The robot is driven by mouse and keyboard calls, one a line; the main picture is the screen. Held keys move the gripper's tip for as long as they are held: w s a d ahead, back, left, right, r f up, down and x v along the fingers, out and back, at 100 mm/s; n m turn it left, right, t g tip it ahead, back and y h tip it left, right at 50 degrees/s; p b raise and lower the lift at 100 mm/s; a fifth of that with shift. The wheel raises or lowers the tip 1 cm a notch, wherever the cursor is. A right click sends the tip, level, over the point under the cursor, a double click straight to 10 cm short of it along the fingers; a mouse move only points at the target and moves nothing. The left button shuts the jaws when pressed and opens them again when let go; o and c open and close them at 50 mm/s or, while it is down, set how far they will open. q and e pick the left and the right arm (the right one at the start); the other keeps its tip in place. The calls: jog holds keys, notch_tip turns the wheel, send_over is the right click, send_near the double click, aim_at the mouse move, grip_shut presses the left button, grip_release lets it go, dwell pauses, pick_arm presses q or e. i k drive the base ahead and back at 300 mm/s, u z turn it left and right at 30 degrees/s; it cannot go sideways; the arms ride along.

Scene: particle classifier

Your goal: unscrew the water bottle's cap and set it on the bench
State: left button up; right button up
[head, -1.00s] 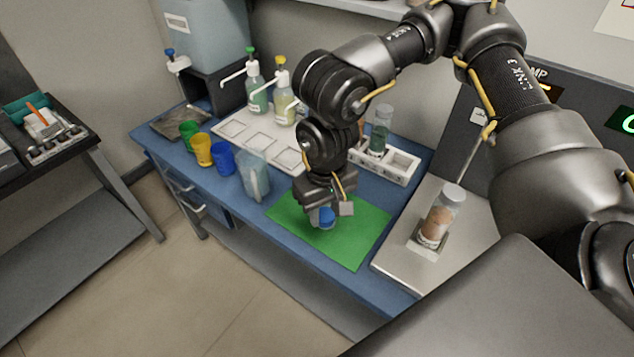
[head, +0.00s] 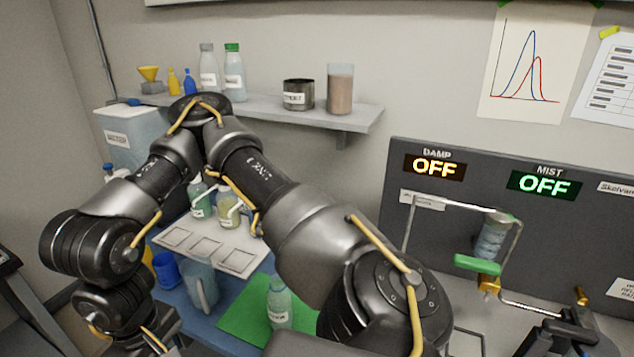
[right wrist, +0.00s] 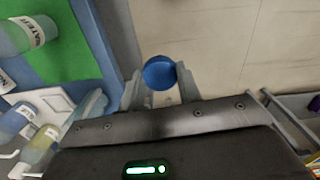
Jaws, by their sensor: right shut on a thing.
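The blue cap (right wrist: 159,73) is pinched between the fingertips of my right gripper (right wrist: 161,80) in the right wrist view. The floor shows behind it, so it hangs out past the bench's edge, apart from the bottle. The water bottle (head: 279,304) stands on the green mat (head: 242,308) with no cap on its mouth. It also shows at the upper left of the right wrist view (right wrist: 22,37), with its label. The blue bench (right wrist: 108,50) lies left of the gripper there. My left gripper is not in view.
A clear jug (head: 201,285) and a blue cup (head: 165,270) stand left of the mat. A white tray (head: 210,250) and pump bottles (head: 229,208) are behind them. A wall shelf (head: 260,112) and a dark panel (head: 450,225) stand behind and to the right.

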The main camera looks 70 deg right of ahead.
aim_at(279, 296)
jog(key=k, duration=0.45)
jog(key=z, duration=1.15)
jog(key=i, duration=0.5)
jog(key=z, duration=0.05)
